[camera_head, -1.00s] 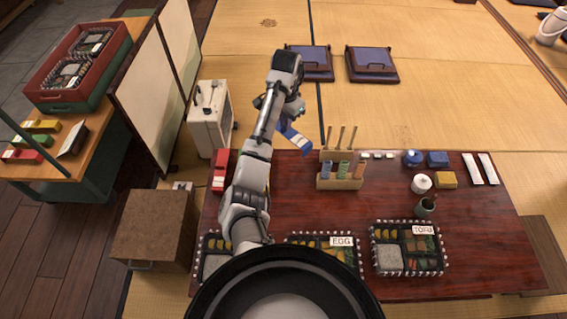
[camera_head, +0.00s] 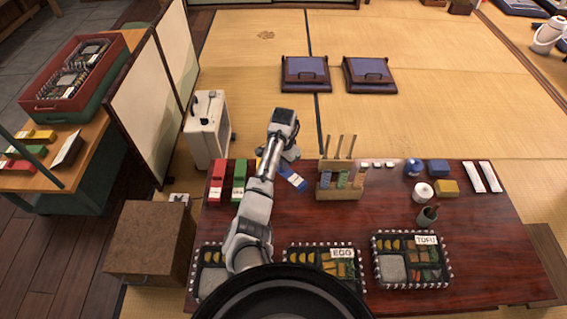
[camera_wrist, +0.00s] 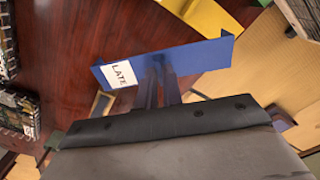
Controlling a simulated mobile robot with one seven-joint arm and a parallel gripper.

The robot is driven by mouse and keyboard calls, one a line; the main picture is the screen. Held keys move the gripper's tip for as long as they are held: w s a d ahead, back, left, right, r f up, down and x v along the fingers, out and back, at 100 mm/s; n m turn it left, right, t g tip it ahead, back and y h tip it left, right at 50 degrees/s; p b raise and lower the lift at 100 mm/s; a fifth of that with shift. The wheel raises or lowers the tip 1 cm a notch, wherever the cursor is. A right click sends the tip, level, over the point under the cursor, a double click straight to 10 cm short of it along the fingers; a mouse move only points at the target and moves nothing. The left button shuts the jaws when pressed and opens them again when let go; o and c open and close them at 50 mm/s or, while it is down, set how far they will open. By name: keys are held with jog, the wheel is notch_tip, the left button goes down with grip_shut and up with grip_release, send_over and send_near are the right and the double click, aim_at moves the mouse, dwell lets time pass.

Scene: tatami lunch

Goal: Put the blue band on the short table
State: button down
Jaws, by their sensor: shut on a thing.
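The blue band (camera_head: 293,177) is a folded blue strip with a white label reading LATE, clear in the wrist view (camera_wrist: 185,64). My gripper (camera_wrist: 157,82) is shut on it; in the head view the gripper (camera_head: 284,158) is partly hidden by my arm. The band appears over the far edge of the low dark red table (camera_head: 330,217), left of the wooden rack. I cannot tell whether it touches the tabletop.
A red band (camera_head: 217,185) and a green band (camera_head: 239,180) lie left of my arm. A yellow band (camera_wrist: 205,17) shows close by in the wrist view. A wooden rack (camera_head: 325,190) stands to the right. Lunch boxes (camera_head: 412,259) line the near side.

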jog(key=shift+f, duration=0.55)
jog(key=c, duration=1.5)
grip_release()
jog(key=shift+c, duration=0.2)
notch_tip(320, 180, up, 13)
jog(key=shift+r+p, duration=0.15)
jog(key=shift+p, duration=0.15)
